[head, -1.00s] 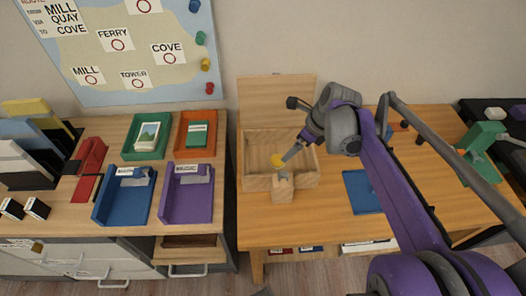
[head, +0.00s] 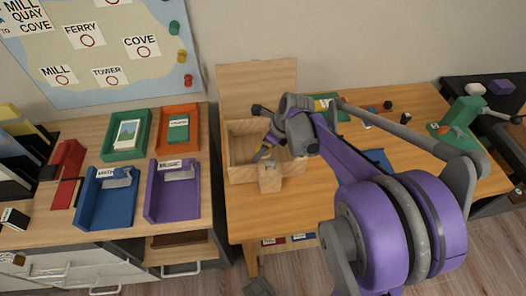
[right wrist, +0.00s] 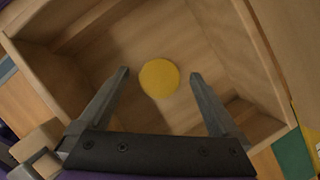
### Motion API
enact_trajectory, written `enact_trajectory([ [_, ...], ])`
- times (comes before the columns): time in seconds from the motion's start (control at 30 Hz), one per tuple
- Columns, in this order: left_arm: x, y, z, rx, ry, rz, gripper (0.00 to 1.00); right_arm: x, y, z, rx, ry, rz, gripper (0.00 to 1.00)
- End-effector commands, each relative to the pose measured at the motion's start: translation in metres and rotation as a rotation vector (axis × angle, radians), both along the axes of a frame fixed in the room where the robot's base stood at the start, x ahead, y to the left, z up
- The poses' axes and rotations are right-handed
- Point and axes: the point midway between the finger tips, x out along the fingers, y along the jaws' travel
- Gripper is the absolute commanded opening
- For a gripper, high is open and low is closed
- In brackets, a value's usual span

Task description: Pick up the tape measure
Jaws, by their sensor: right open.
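The tape measure looks like a round yellow disc (right wrist: 159,78) lying on the floor of an open wooden box (right wrist: 215,35). My right gripper (right wrist: 160,73) is open and points down into the box. In the right wrist view the disc appears between its two fingertips, with a gap on each side; contact is not visible. In the head view my right gripper (head: 262,150) is partly hidden by its wrist. My left gripper is not in view.
The box's raised lid (head: 257,90) stands behind it, and a small wooden block (head: 270,178) sits at its front. A blue tray (head: 376,163) lies to the right. Purple (head: 172,204) and blue (head: 106,210) trays stand on the left desk.

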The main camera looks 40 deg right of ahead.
Motion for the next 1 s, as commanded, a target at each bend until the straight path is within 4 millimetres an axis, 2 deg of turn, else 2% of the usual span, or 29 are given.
enact_trajectory([
  [0.2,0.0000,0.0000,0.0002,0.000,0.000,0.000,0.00,0.0003,0.0003,-0.0006,0.000,0.000,0.000,0.97],
  [0.7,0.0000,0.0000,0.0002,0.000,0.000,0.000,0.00,0.0001,0.0002,-0.0004,0.000,0.000,0.001,0.07],
  [1.0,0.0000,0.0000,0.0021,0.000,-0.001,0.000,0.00,0.0001,0.0001,0.0062,0.000,0.000,0.001,0.07],
])
